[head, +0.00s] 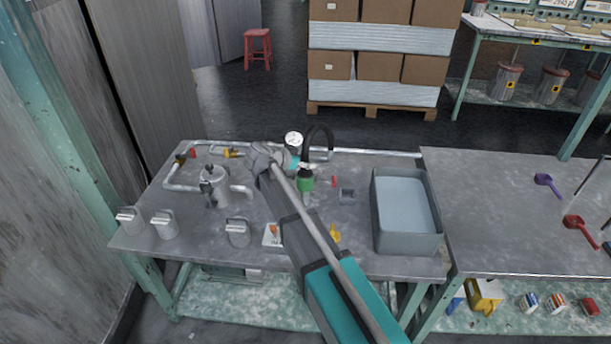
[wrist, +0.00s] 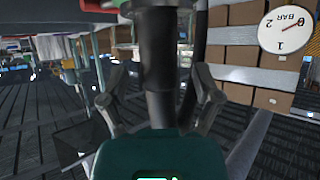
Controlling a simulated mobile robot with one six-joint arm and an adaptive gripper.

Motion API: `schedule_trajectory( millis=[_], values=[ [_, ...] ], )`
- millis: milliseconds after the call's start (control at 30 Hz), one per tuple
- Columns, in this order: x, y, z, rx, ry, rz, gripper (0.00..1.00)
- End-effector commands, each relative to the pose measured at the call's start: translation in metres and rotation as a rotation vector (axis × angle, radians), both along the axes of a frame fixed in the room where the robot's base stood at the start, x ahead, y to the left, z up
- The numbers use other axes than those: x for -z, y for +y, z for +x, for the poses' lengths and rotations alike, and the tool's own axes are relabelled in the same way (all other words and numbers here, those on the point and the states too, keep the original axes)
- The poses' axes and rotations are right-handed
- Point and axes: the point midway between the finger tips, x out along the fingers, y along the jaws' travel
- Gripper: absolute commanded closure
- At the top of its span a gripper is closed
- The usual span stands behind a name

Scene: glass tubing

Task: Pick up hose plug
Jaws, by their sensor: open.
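A black hose (head: 319,132) arches up at the back of the grey table, beside a green fitting (head: 306,182). I cannot clearly make out the hose plug as a separate part in the head view. My gripper (head: 302,166) is at the hose and green fitting, and my arm hides part of the table there. In the wrist view my gripper (wrist: 158,85) is open, with one finger on each side of a thick dark upright cylinder (wrist: 158,60), apparently the hose or its plug. I cannot tell whether the fingers touch it.
A white pressure gauge (head: 293,140) stands close to my gripper; its dial (wrist: 285,27) shows in the wrist view. Metal pipes with a pot-like vessel (head: 214,186) are at left. A grey tub (head: 437,240) stands at right. Small yellow and grey parts lie between.

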Motion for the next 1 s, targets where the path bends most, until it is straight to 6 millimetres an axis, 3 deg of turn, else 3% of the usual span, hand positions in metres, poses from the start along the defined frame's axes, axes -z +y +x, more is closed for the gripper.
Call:
schedule_trajectory(
  millis=[400, 833, 1000],
  values=[
    [-0.0003, 0.0005, -0.0003, 0.0, 0.0, 0.0, 0.2],
    [-0.0003, 0.0005, -0.0003, 0.0, 0.0, 0.0, 1.0],
    [-0.0004, 0.0003, -0.0002, 0.0, -0.001, -0.001, 1.0]
  ],
)
